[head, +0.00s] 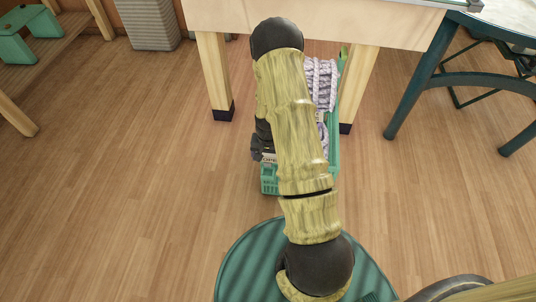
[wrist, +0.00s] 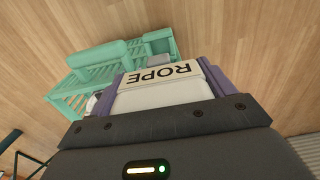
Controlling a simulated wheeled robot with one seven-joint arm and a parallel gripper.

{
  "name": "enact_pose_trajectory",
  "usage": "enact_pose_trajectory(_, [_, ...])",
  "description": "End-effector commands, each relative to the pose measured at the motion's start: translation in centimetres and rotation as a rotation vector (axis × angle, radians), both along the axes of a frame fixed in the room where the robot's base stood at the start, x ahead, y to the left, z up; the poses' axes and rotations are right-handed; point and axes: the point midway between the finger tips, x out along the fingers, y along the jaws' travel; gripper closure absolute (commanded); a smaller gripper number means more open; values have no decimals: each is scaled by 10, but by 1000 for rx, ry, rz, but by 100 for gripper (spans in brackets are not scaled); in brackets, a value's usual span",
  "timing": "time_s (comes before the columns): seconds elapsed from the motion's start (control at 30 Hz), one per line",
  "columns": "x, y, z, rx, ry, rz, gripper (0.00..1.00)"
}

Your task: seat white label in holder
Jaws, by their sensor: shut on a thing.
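My gripper (wrist: 160,82) has purple fingers shut on the white label (wrist: 163,92), which bears the word ROPE, upside down in the wrist view. The label sits across the fingertips, near the green crate (wrist: 83,79); whether it touches the crate cannot be told. In the head view the crate (head: 269,183) stands on the floor, mostly behind my arm, and a small bit of the label (head: 268,158) shows at its near end. The label holder cannot be made out in either view.
Pale rope (head: 320,83) lies in the crate. A wooden table (head: 330,22) stands at the back, with legs on both sides of the crate. A dark green table leg (head: 410,85) is to the right. The floor (head: 120,180) on the left is clear.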

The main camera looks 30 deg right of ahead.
Motion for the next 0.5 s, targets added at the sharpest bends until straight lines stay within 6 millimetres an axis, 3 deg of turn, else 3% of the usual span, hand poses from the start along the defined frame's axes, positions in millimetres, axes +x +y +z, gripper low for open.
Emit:
enact_pose_trajectory(0.2, [0,0,-15,0,0,0,82])
enact_pose_trajectory(0.5, [0,0,-17,-1,-1,0,82])
